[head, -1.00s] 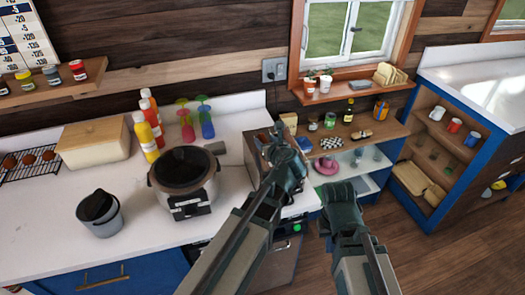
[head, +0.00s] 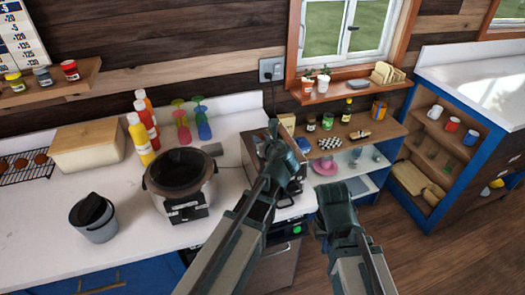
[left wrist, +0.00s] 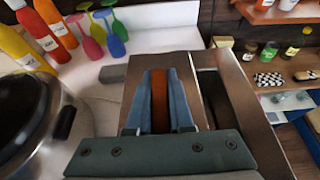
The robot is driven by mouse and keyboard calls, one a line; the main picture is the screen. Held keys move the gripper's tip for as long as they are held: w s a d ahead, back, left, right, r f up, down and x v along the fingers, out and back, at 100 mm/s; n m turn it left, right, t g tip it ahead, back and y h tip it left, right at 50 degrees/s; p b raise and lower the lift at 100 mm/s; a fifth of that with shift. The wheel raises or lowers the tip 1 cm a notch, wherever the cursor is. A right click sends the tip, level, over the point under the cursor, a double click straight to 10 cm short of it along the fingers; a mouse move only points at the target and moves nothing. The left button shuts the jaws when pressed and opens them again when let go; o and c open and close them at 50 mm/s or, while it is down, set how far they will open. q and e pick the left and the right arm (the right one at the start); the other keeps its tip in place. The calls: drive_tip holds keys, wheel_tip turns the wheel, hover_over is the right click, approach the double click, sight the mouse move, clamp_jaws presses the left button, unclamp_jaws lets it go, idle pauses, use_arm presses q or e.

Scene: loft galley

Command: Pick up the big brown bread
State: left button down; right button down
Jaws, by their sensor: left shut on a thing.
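My left gripper (left wrist: 159,85) is shut on a brown slab of bread (left wrist: 159,103), held upright on edge between the two blue-grey fingers. It is over the metal toaster (left wrist: 252,115), in line with one slot; the other slot shows dark beside it. I cannot tell how far the bread is in or out of the slot. In the head view the left gripper (head: 273,130) covers the middle of the toaster (head: 252,146), and the bread is hidden. My right gripper (head: 335,192) hangs right of the counter, apart from the toaster; its jaws cannot be made out.
A slow cooker (head: 181,187) stands left of the toaster, with a grey bin (head: 95,220) farther left. Sauce bottles (head: 140,140) and coloured glasses (head: 203,120) stand behind. A shelf unit (head: 375,135) with jars is to the right. The front left of the counter is clear.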

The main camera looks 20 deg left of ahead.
use_arm(q)
drive_tip(key=shift+r, duration=0.15)
use_arm(e)
drive_tip(key=shift+r, duration=0.15)
